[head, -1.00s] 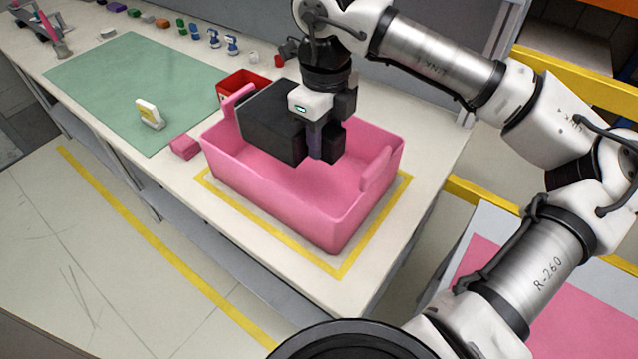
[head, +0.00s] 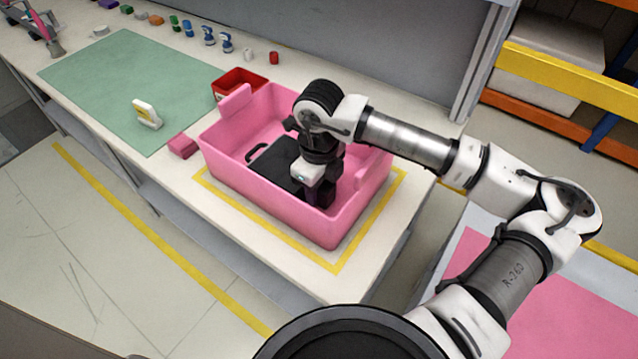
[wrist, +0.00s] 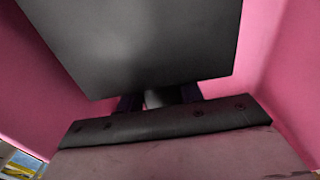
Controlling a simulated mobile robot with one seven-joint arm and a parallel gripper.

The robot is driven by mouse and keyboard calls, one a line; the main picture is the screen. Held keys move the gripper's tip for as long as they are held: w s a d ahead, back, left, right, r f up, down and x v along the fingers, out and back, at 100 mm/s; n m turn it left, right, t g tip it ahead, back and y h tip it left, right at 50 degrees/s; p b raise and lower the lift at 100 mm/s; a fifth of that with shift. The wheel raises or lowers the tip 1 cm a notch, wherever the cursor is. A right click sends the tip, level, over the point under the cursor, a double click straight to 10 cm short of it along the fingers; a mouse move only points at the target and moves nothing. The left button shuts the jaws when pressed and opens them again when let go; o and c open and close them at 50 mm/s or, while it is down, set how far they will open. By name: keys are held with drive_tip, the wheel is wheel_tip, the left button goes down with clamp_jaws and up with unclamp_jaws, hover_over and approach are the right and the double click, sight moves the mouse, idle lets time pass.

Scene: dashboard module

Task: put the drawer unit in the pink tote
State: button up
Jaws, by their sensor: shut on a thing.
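The pink tote (head: 263,208) stands on the bench inside a yellow outline. The black drawer unit (head: 277,166) is down inside the tote, below its rim, with a dark handle loop at its left end. My gripper (head: 316,195) reaches into the tote and is shut on the drawer unit. In the wrist view a large dark grey face of the drawer unit (wrist: 140,45) fills the top middle, with pink tote walls (wrist: 275,75) on both sides. I cannot tell whether the unit touches the tote floor. The fingertips are mostly hidden.
A red bin (head: 240,82) stands behind the tote. A pink block (head: 183,146) lies close to the tote's left side. Several small items line the bench's back.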

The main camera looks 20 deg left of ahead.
drive_tip(key=shift+f+b, duration=0.15)
drive_tip(key=shift+b, duration=0.15)
drive_tip(key=o, duration=1.2)
drive_tip(key=shift+o, duration=0.2)
drive_tip(key=shift+r+p, duration=0.3)
drive_tip(key=shift+p, duration=0.1)
wheel_tip(320, 180, up, 12)
drive_tip(key=b, duration=0.2)
drive_tip(key=shift+f, duration=0.1)
